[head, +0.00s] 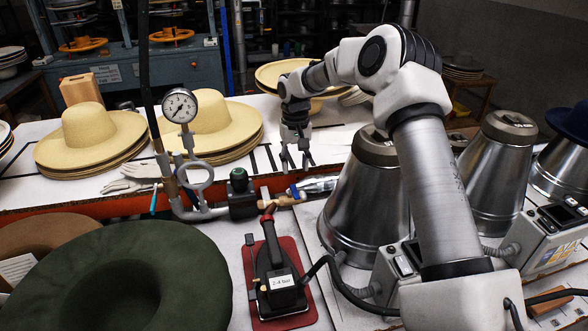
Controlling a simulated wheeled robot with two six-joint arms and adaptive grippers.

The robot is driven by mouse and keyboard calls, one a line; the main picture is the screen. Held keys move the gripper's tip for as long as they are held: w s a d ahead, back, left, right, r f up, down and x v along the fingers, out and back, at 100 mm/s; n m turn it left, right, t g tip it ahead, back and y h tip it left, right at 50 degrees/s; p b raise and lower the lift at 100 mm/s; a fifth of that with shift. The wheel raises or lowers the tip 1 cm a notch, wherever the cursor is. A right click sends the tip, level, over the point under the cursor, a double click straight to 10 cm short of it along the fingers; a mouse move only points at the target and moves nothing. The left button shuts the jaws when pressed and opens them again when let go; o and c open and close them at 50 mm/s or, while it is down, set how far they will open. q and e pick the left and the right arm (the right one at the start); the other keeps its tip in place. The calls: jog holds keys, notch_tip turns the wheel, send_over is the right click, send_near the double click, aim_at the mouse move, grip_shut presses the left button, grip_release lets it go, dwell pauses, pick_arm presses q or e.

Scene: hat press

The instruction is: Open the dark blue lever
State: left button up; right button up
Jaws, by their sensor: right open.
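The dark blue lever (295,191) is a small handle on the brass valve (284,201) in the pipe run at the middle of the head view. It looks upright, standing up from the valve body. My right gripper (297,164) is open and empty, pointing down just above and behind the lever, apart from it as far as I can tell. My left gripper is out of view.
A pressure gauge (180,106) and pipes stand left of the valve. A black iron (277,270) lies on a red mat in front. Metal cones (365,205) stand to the right. Straw hats (213,124) are stacked behind, and a dark green hat (122,276) lies front left.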

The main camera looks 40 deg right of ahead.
aim_at(295, 191)
jog(key=shift+s+a+f, duration=0.15)
jog(key=shift+s+a, duration=0.05)
jog(key=shift+s+a+f, duration=0.3)
jog(key=shift+f, duration=0.25)
jog(key=shift+s+a+f, duration=0.25)
jog(key=shift+f, duration=0.25)
jog(key=f, duration=0.3)
jog(key=d+f, duration=0.1)
jog(key=shift+w+f+p, duration=0.25)
jog(key=shift+w+p, duration=0.15)
jog(key=shift+s+a+r, duration=0.25)
jog(key=shift+a+r, duration=0.05)
jog(key=shift+c, duration=0.6)
grip_shut()
